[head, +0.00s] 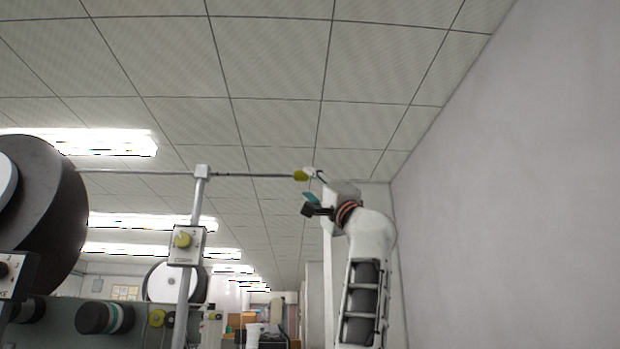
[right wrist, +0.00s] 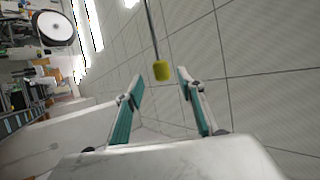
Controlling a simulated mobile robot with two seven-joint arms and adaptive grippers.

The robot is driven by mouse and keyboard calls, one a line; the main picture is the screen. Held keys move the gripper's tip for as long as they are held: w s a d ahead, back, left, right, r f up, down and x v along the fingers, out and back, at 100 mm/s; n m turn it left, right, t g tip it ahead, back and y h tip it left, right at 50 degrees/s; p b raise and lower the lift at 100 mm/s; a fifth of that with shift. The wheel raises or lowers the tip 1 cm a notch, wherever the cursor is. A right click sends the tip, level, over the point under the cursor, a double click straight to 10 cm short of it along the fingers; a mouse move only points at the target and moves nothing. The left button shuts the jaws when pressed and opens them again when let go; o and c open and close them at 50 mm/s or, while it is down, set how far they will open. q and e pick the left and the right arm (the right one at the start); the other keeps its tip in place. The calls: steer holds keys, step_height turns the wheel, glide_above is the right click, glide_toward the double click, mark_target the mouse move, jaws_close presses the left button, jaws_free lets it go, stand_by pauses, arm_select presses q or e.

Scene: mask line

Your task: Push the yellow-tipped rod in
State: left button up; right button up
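The rod (head: 245,175) is thin and grey and runs level from the left through a clamp on an upright post. Its yellow tip (head: 300,175) is at the right end, close by my right gripper (head: 309,188). In the right wrist view the yellow tip (right wrist: 161,70) lies between the fingertips, or just beyond them, with gaps on both sides. My right gripper (right wrist: 160,76) is open and empty, its teal-padded fingers spread. I cannot tell how deep the tip sits between the fingers. My left gripper is not in view.
A large dark roll (head: 45,215) stands at the far left, with a machine and smaller rolls below. A bare wall (head: 510,180) rises at the right, beyond my right arm.

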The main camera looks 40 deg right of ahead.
mark_target(302, 176)
steer(key=p+x, duration=0.3)
steer(key=x, duration=0.3)
steer(key=shift+s+a+r, duration=0.1)
steer(key=shift+s+r, duration=0.05)
steer(key=shift+w+r, duration=0.3)
steer(key=shift+w, duration=0.3)
steer(key=shift+c, duration=0.3)
